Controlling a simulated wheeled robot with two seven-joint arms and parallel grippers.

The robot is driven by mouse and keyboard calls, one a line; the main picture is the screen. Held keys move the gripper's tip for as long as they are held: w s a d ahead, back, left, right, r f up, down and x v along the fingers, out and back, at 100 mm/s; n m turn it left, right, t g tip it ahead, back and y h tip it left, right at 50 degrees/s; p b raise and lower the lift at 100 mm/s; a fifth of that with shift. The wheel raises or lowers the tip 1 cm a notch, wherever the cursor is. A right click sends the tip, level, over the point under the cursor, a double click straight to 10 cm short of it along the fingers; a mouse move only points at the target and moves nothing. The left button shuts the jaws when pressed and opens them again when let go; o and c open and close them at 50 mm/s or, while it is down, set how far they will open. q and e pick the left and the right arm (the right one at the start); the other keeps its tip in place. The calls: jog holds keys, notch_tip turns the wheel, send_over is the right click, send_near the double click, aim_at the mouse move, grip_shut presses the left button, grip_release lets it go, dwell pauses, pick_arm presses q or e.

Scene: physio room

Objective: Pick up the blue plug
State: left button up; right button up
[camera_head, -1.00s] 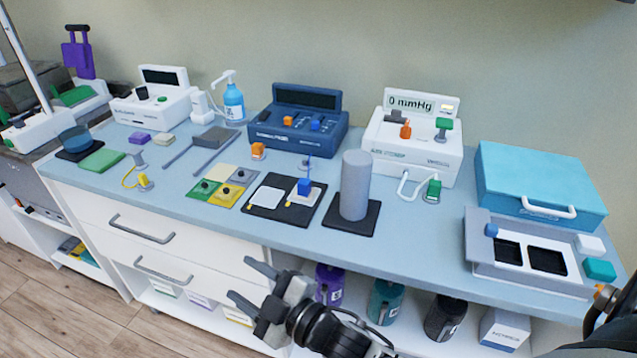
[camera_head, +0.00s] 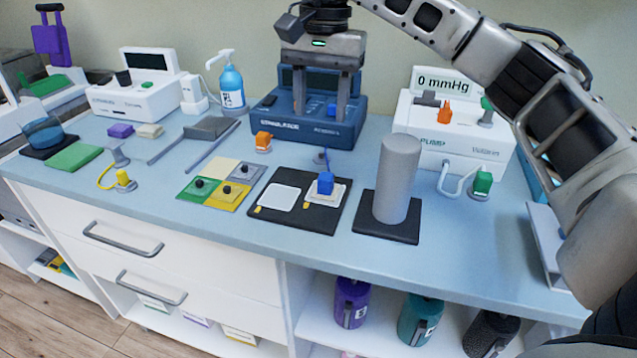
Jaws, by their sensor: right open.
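The blue plug (camera_head: 325,183) is a small blue block standing on a white pad (camera_head: 337,197) on the black mat (camera_head: 262,228), with a thin blue lead rising behind it. My right gripper (camera_head: 321,118) is open and empty, its two fingers pointing down. In the picture it is above the plug, in front of the dark blue device (camera_head: 290,129) at the back. The gripper hides part of that device and its screen. My left gripper is not in view.
A grey cylinder (camera_head: 397,180) stands upright on a black base just right of the mat. An orange plug (camera_head: 263,142) and coloured squares (camera_head: 195,188) lie left of it. The white pump unit (camera_head: 450,139) stands at the back right. My right arm covers the right end.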

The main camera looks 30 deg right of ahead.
jog(key=d, duration=0.2)
jog(key=b, duration=0.1)
send_over(326, 176)
jog(key=shift+h, duration=0.3)
jog(key=f, duration=0.9)
jog(key=shift+w+d+f, duration=0.1)
jog(key=shift+d, duration=0.25)
jog(key=shift+a+f, duration=0.15)
jog(key=shift+f, duration=1.3)
jog(key=shift+a+f, duration=0.15)
jog(key=shift+f, duration=1.25)
jog(key=c, duration=0.9)
